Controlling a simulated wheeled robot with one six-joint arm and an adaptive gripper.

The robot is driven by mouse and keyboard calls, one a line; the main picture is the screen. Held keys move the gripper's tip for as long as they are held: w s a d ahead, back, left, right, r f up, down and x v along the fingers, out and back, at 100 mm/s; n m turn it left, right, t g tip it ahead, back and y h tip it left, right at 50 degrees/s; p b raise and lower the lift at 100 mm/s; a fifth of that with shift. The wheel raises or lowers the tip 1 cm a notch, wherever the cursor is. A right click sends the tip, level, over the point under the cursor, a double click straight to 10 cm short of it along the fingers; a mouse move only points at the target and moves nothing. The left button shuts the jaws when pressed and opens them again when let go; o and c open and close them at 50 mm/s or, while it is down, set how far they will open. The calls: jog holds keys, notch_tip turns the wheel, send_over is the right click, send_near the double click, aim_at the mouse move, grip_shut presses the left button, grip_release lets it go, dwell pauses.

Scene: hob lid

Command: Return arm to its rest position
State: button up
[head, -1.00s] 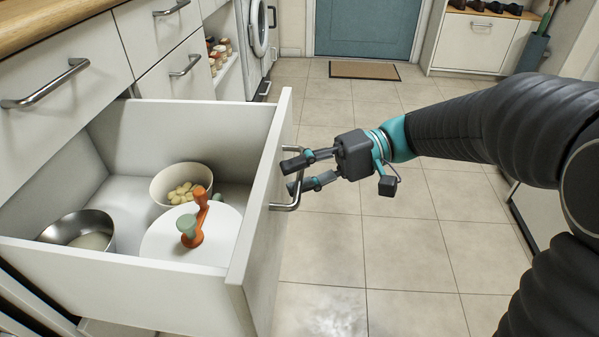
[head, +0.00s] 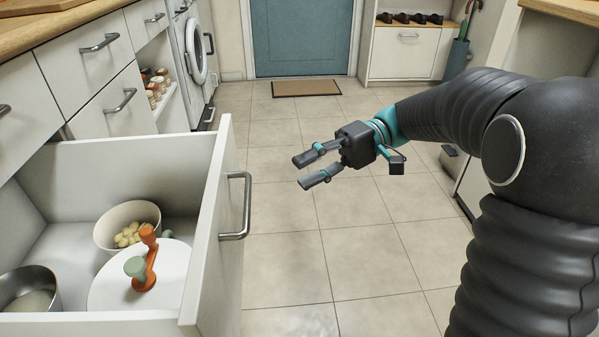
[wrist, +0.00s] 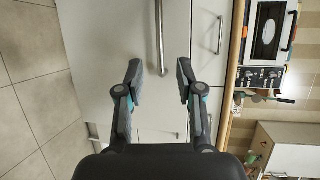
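My gripper (head: 308,170) is open and empty, held in the air over the tiled floor in the head view. It is to the right of the open drawer (head: 207,225), clear of the drawer's metal handle (head: 247,206). In the wrist view my gripper (wrist: 157,80) has its two fingertips apart. A metal bar handle (wrist: 160,40) on a white front shows beyond and between the fingers. My arm reaches in from the right of the head view.
The drawer holds a cream bowl (head: 103,234) of pale yellow pieces, a metal pot (head: 52,297) and a white lid (head: 175,268) with an orange-and-green handle. A washing machine (head: 186,50), doormat (head: 305,87) and blue door (head: 300,35) stand farther back. The floor between is clear.

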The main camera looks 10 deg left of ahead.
notch_tip(320, 180, down, 9)
jog(key=d+m+t+h, duration=0.2)
jog(key=m+t+h, duration=0.1)
jog(key=m, duration=0.1)
jog(key=s+d+f+m+t+h+p, duration=0.2)
jog(key=s+d+f+t+h, duration=0.15)
jog(key=d, duration=0.35)
jog(key=s+d+r+t+h+p, duration=0.6)
jog(key=s+d+r+t, duration=0.2)
jog(key=d+r, duration=0.4)
jog(key=shift+s+r+m+t+p, duration=0.3)
jog(key=shift+s+r+t+p, duration=0.1)
jog(key=shift+s+r, duration=0.2)
